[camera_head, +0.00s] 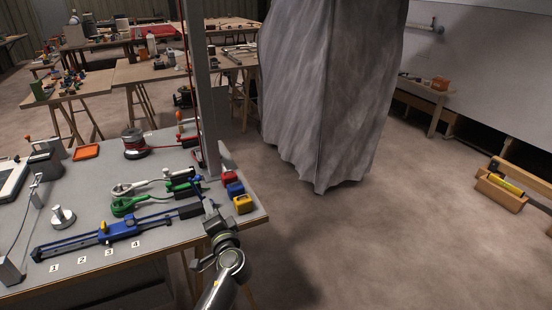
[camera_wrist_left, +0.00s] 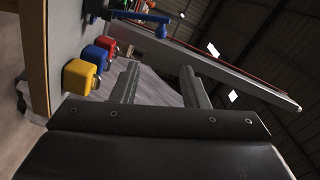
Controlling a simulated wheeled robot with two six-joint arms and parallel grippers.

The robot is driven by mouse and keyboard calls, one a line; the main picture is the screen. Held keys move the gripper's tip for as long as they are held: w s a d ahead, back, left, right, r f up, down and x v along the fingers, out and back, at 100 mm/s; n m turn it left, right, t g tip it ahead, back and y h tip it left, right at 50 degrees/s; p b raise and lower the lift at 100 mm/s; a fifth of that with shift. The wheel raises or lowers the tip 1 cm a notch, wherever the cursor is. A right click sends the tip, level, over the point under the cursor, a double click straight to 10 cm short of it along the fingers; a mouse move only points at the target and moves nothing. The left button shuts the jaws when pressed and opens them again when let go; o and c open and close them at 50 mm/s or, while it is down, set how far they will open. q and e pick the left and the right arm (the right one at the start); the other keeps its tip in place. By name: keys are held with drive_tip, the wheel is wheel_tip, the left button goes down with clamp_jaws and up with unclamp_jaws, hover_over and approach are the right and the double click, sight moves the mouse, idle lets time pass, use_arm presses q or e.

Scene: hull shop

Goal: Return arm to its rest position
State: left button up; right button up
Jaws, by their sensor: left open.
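My left arm (camera_head: 222,275) comes in from the bottom of the head view. Its gripper (camera_head: 212,212) is at the right end of the grey workbench (camera_head: 170,230), beside the yellow block (camera_head: 242,204). In the left wrist view the two fingers of the gripper (camera_wrist_left: 160,76) stand apart with nothing between them. Yellow (camera_wrist_left: 80,77), red (camera_wrist_left: 94,56) and blue (camera_wrist_left: 106,44) blocks show to their left in that view. My right gripper is not in view.
A grey post (camera_head: 203,100) rises from the bench close behind the gripper. A blue rail device (camera_head: 115,230) and a green-handled tool (camera_head: 130,205) lie on the bench. A grey draped shape (camera_head: 330,90) stands beyond.

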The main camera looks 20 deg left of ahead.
use_arm(q)
drive_tip(key=s+d+f+g+h, duration=0.15)
drive_tip(key=s+f, duration=0.25)
drive_tip(key=f, duration=0.7)
drive_tip(key=s+f+g+h, duration=0.2)
drive_tip(key=s+f+h, duration=0.15)
drive_tip(key=f, duration=0.65)
drive_tip(key=s+d+f+g+h, duration=0.15)
drive_tip(key=s+f, duration=0.35)
drive_tip(key=f, duration=0.6)
drive_tip(key=s+d+f+n+g+h, duration=0.1)
drive_tip(key=s+f, duration=0.5)
drive_tip(key=s, duration=0.6)
drive_tip(key=s+d+f+n+g+h, duration=0.2)
drive_tip(key=s+f, duration=0.5)
drive_tip(key=s, duration=0.5)
drive_tip(key=s+d+f+n+g+h, duration=0.2)
drive_tip(key=s+f, duration=0.4)
drive_tip(key=s, duration=0.6)
drive_tip(key=shift+s+f+n+g, duration=0.15)
drive_tip(key=shift+s+n+g, duration=0.15)
drive_tip(key=shift+g, duration=0.4)
drive_tip(key=shift+h, duration=0.25)
drive_tip(key=shift+c, duration=0.4)
